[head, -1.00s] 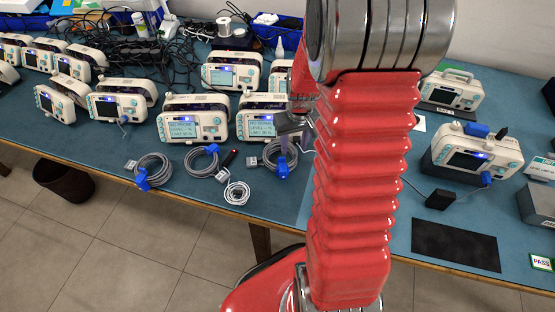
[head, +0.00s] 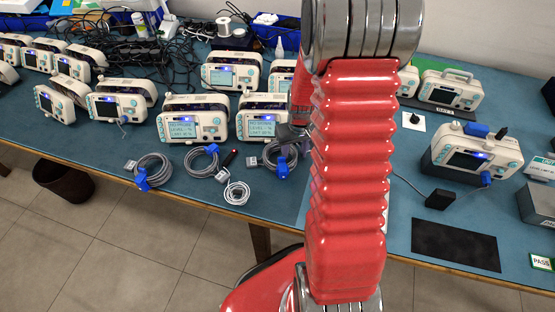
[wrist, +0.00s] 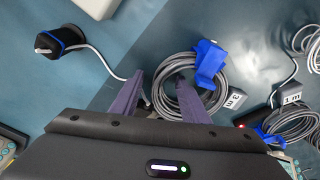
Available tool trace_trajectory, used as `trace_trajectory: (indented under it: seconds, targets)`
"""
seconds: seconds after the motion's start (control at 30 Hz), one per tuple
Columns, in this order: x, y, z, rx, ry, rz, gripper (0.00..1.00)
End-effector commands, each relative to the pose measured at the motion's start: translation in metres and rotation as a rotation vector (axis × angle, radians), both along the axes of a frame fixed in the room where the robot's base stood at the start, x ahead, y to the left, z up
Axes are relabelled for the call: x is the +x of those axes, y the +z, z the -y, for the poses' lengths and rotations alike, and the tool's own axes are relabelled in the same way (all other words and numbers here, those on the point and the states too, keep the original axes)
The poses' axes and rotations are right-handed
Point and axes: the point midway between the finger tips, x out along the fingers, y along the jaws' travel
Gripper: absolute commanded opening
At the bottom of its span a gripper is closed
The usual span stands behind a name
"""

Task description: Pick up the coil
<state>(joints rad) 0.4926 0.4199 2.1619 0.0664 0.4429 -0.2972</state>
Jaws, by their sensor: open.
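Several cable coils lie near the front edge of the table. A grey coil with a blue clip (head: 271,161) is the rightmost, and my gripper (head: 290,138) is over it, partly hidden by my arm. In the wrist view my gripper (wrist: 160,76) is open, its purple fingers on either side of the left part of this grey coil (wrist: 178,68). The right finger overlaps the coil's inside and the left finger is outside it. Whether they touch it I cannot tell. Two more grey coils with blue clips (head: 152,158) (head: 212,168) and a small white coil (head: 237,194) lie left of it.
Cream monitors (head: 257,124) stand close behind the coils. A black probe with a blue ring (wrist: 68,40) and its white cable lie left of the gripper in the wrist view. A black mat (head: 455,244) lies at the right. The table's front edge is close to the coils.

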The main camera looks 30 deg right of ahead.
Motion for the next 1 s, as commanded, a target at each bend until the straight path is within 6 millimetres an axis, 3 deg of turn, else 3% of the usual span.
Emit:
trace_trajectory:
  seconds: [0.33,0.9,1.0]
  targets:
    - [0.0001,0.0002,-0.0003,0.0,0.0,0.0,0.41]
    - [0.0001,0.0002,-0.0004,0.0,0.001,0.0,0.0]
    - [0.0001,0.0002,-0.0005,0.0,0.001,0.0,0.0]
